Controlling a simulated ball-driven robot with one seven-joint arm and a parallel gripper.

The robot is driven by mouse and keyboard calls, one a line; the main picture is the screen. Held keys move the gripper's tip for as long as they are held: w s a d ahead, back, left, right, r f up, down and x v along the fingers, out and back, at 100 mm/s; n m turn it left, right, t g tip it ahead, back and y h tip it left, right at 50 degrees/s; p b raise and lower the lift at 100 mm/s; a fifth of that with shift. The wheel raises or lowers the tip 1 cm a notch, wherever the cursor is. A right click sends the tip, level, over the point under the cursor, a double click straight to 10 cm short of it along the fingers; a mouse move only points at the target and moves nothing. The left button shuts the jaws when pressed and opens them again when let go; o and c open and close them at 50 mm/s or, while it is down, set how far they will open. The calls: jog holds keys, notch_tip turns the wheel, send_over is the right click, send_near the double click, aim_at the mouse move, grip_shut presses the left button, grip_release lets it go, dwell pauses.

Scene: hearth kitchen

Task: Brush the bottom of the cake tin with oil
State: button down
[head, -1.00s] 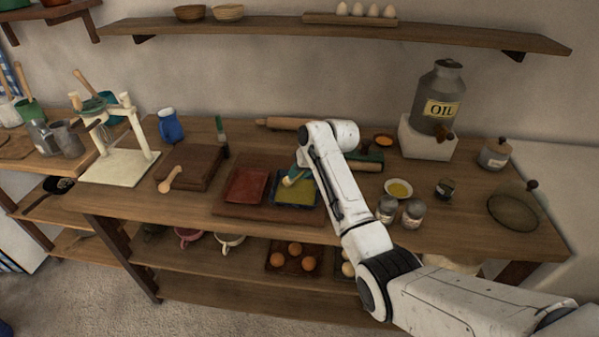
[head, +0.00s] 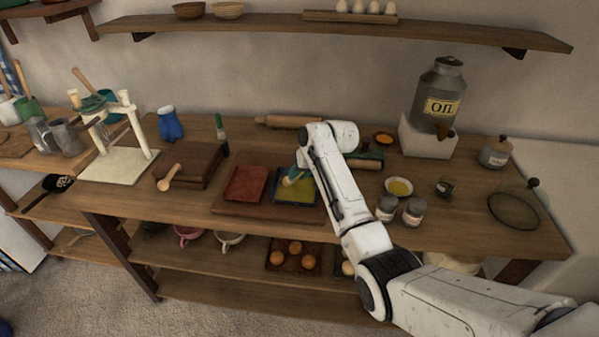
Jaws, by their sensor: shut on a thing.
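A blue square cake tin (head: 308,199) with a yellowish bottom sits on a dark wooden board, beside a red square tin (head: 246,184). My gripper (head: 301,170) is over the far left part of the blue tin, partly hidden by my arm. It is shut on a small brush (head: 291,180), whose pale tip is low over or on the tin's bottom; I cannot tell if it touches. A small white bowl of yellow oil (head: 399,187) stands to the right. A grey oil can (head: 441,92) labelled OIL stands on a white block behind it.
Two jars (head: 413,211) stand close to the right of my arm. A rolling pin (head: 290,121) lies at the back. A shelf (head: 250,30) runs above.

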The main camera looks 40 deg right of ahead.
jog(key=shift+w+d+f+b, duration=0.1)
jog(key=shift+w+d+b, duration=0.3)
jog(key=shift+d+b, duration=0.15)
jog(key=shift+w+d+b, duration=0.55)
jog(key=shift+d, duration=0.2)
jog(key=shift+r, duration=0.25)
jog(key=shift+p, duration=0.3)
